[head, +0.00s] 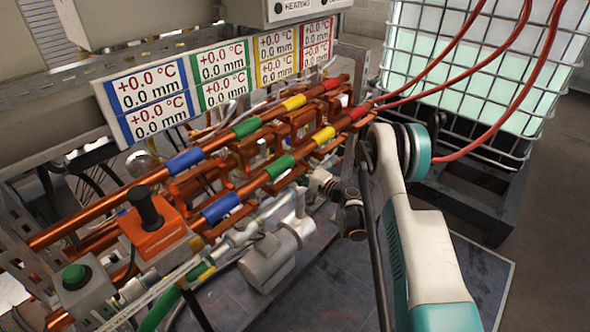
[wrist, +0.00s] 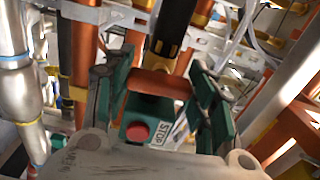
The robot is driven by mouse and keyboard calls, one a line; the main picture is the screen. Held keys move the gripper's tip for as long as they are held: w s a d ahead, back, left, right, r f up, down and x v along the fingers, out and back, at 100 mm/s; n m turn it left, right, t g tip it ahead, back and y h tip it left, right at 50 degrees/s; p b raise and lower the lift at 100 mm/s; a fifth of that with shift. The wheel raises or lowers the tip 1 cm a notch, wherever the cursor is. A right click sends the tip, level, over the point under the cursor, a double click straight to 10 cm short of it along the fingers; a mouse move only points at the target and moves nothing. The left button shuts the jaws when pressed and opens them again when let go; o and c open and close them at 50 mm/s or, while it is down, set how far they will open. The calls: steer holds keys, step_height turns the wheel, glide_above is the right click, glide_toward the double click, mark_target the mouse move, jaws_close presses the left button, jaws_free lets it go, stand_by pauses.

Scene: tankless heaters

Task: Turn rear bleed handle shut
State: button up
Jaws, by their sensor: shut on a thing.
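In the wrist view, my gripper (wrist: 160,92) has its two dark, green-padded fingers on either side of a short orange crosspiece, and it is shut on it. This orange piece (wrist: 155,83) appears to be the rear bleed handle, at the lower end of a black cylinder (wrist: 172,32) with small yellow marks. The fingers partly cover its ends, and its turn angle is hard to judge. In the head view, my white and teal arm reaches to the right end of the copper pipes and hides the gripper and the handle.
Copper pipes (head: 92,222) with coloured bands run across the rack under display panels (head: 220,75). A black knob on an orange block (head: 157,237) stands at the left. Red hoses (head: 500,140) hang by a caged tank (head: 480,70).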

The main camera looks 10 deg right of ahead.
stand_by(0.3)
steer(key=shift+d, duration=0.1)
steer(key=o, duration=0.8)
steer(key=v, duration=0.7)
steer(key=shift+s, duration=0.15)
steer(key=shift+d+f, duration=0.1)
steer(key=shift+d, duration=0.1)
